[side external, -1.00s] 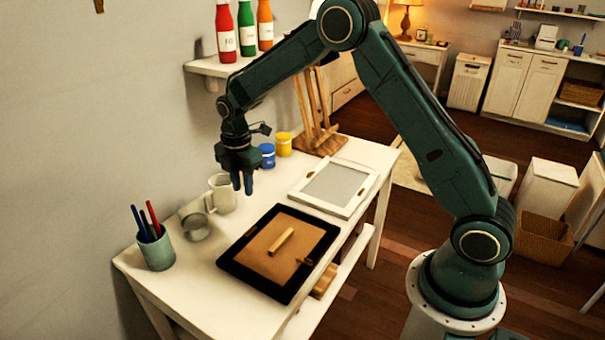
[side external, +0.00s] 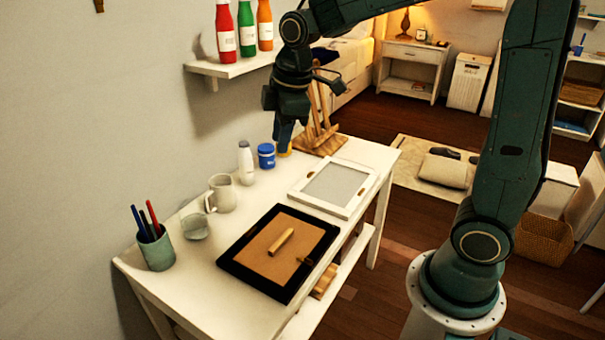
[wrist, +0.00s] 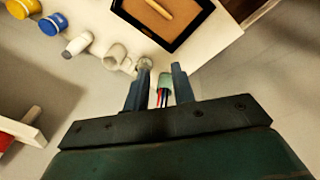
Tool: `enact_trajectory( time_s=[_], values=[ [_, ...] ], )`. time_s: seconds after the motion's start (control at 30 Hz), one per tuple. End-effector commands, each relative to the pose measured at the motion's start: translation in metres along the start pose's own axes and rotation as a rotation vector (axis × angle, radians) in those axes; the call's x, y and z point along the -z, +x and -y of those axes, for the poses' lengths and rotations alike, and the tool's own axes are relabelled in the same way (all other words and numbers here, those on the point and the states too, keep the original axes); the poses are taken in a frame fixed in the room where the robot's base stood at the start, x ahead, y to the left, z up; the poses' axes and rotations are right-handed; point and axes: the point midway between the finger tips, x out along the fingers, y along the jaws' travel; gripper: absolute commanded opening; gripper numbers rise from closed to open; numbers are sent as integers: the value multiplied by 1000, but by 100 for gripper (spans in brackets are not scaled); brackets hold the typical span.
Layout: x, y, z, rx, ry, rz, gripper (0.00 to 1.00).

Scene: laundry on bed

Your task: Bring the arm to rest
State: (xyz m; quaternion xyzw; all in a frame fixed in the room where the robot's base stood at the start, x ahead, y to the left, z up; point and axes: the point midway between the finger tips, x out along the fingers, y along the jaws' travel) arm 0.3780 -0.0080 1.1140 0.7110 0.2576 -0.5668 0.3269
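My gripper (side external: 284,148) hangs in the air above the far end of the white table (side external: 192,295), fingers pointing down, in front of the yellow jar. In the wrist view my gripper (wrist: 160,68) shows two fingers apart with nothing held between them. The pen cup (wrist: 164,80) is seen beyond the gap between the fingers, well below. The upper arm link runs out of the top of the side view.
A shelf (side external: 232,68) holds bottles.

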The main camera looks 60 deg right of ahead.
Motion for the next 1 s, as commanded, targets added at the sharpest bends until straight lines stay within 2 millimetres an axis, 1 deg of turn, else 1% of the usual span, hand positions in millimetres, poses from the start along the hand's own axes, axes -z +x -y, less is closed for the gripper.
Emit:
enact_trajectory(
  time_s=[0.03, 0.2, 0.4, 0.5, 0.73, 0.9, 1.0],
  values=[
    [-5, -10, 7, -13, 37, -11, 25],
    [-23, -34, 31, -42, 179, -44, 25],
    [-46, -55, 60, -71, 346, -87, 25],
    [-58, -63, 74, -82, 429, -111, 25],
    [-85, -74, 108, -103, 620, -172, 25],
    [-103, -76, 130, -109, 747, -215, 25],
    [-110, -75, 139, -110, 801, -233, 25]
  ],
)
